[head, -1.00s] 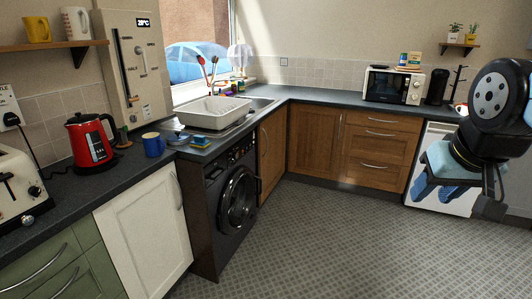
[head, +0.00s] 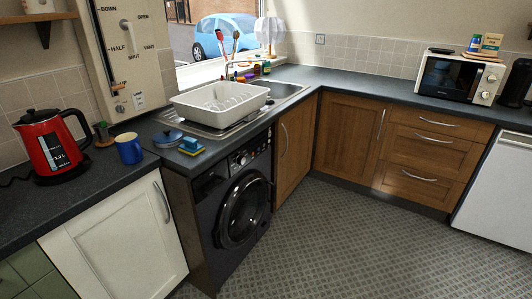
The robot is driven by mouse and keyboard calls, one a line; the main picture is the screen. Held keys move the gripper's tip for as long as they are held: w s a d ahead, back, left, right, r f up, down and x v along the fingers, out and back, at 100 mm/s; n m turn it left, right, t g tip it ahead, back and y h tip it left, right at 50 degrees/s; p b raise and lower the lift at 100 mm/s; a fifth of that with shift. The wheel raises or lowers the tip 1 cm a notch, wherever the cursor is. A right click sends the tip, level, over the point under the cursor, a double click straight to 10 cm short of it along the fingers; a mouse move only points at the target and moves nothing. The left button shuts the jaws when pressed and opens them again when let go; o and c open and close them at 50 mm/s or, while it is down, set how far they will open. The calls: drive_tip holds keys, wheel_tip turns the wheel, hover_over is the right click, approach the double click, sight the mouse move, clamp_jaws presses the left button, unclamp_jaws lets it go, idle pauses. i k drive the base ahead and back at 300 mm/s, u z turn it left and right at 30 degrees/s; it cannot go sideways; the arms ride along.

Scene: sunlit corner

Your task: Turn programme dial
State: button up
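A black washing machine (head: 196,221) stands under the worktop, left of the corner, with its round door (head: 243,212) shut. Its control panel runs along the top front edge. A round dial (head: 242,158) shows on this panel, with smaller controls near it. The dial's marks are too small to read. My gripper is not in view.
The patterned floor (head: 330,240) before the machine is clear. A white cupboard door (head: 115,245) adjoins it on the left, a wooden one (head: 294,148) on the right. A blue mug (head: 129,150), a sponge (head: 190,147) and a white dish rack (head: 220,105) stand above.

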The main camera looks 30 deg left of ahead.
sight(241, 160)
drive_tip(key=u, duration=0.15)
drive_tip(key=i, duration=0.6)
drive_tip(key=u, duration=0.45)
drive_tip(key=k, duration=0.55)
drive_tip(key=u, duration=0.25)
drive_tip(key=i, duration=0.55)
drive_tip(key=z, duration=0.1)
